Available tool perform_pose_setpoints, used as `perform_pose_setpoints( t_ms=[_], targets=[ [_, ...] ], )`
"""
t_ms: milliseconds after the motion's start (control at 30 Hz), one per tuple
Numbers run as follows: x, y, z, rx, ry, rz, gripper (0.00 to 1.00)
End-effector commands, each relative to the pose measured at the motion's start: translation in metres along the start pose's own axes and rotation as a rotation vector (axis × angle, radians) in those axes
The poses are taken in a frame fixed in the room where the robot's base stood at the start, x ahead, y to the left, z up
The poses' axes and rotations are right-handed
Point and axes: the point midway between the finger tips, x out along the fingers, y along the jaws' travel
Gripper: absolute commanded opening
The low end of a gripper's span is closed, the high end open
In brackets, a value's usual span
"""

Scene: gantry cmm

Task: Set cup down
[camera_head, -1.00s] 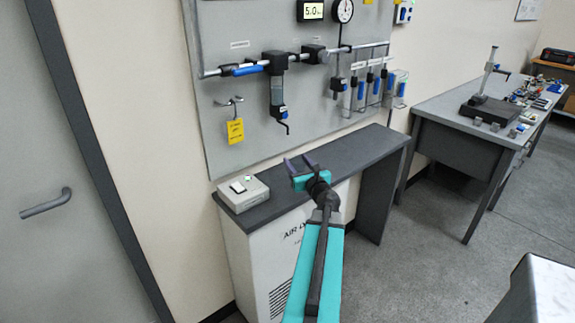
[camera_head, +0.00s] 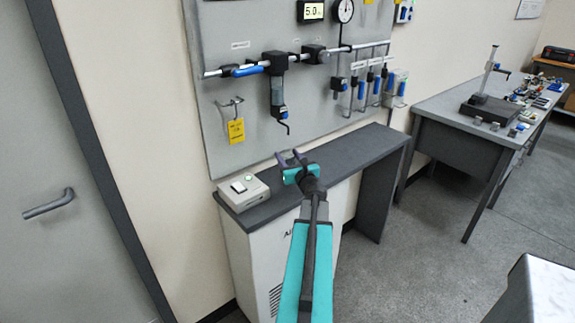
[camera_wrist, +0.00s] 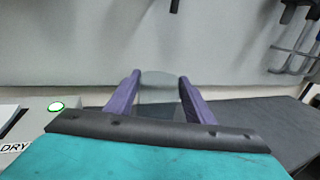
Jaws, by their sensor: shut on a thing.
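The cup (camera_wrist: 159,93) is a clear, greyish see-through piece with a rounded top outline in the wrist view. It sits between the two purple fingers of my gripper (camera_wrist: 159,80), which is shut on it. Its lower part is hidden behind the black edge of my gripper. In the head view my gripper (camera_head: 290,156) is over the dark bench top (camera_head: 350,163), near its back edge by the wall panel. The cup cannot be made out in that view. Whether it touches the bench top cannot be told.
A light box with a green lamp (camera_head: 243,191) stands on the bench top to the left of my gripper. The grey panel (camera_head: 226,90) behind carries pipes and a hanging filter unit (camera_head: 277,95). The bench top to the right is clear.

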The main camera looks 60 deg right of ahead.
Motion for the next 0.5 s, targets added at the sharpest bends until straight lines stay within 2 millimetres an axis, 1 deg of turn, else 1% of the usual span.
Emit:
perform_pose_setpoints(
  t_ms=[100, 233, 367, 500],
  targets=[
    [0.000, -0.001, -0.014, 0.003, 0.002, 0.000, 0.23],
    [0.000, 0.000, -0.026, 0.003, 0.001, 0.001, 0.23],
    [0.000, 0.000, -0.033, 0.001, 0.000, 0.000, 0.23],
    [0.000, -0.001, -0.035, 0.001, -0.001, 0.000, 0.23]
  ],
)
